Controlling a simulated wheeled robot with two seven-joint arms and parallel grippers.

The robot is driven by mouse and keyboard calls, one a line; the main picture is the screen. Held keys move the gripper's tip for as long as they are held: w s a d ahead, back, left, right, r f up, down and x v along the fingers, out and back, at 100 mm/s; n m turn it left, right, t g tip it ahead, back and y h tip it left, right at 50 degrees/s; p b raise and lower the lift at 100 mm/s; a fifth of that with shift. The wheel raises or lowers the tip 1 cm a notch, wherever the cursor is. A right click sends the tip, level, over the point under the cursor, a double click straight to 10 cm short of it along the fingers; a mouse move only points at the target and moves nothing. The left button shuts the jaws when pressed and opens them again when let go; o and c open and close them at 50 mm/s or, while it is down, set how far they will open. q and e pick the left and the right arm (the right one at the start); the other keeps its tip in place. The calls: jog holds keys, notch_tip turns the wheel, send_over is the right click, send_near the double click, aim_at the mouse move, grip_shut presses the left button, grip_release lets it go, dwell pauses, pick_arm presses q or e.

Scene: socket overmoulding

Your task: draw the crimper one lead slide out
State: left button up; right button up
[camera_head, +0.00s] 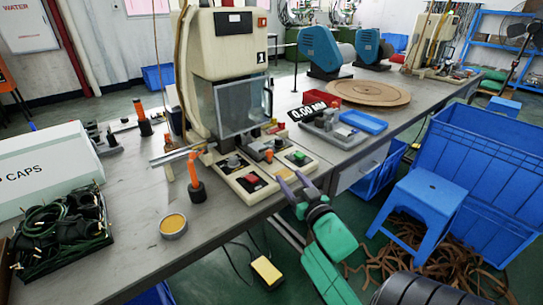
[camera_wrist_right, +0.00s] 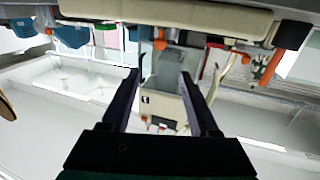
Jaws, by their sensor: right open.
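The beige crimper marked 1 (camera_head: 222,48) stands on the grey bench with a clear guard (camera_head: 240,103) on its front. What looks like the lead slide, a thin metal rail (camera_head: 172,157), sticks out at its lower left beside an upright orange handle (camera_head: 194,172). Its control base (camera_head: 252,178) carries red, green and orange knobs. My right gripper (camera_head: 291,186) is open and empty at the bench's front edge, just in front of the base and apart from the handle. In the right wrist view, the crimper shows upside down between the open fingers (camera_wrist_right: 162,78). My left gripper is out of view.
A caps box (camera_head: 45,165), a crate of black cabled parts (camera_head: 62,232) and a round tin (camera_head: 173,225) are left. A display block (camera_head: 325,122) and a blue tray (camera_head: 363,122) stand right. A blue stool (camera_head: 425,195) and large bin (camera_head: 480,165) are beyond my right arm.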

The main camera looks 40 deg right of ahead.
aim_at(271, 154)
jog(key=x, duration=1.4)
jog(key=shift+f, duration=0.1)
jog(key=shift+c, duration=0.3)
grip_shut()
dwell(0.4)
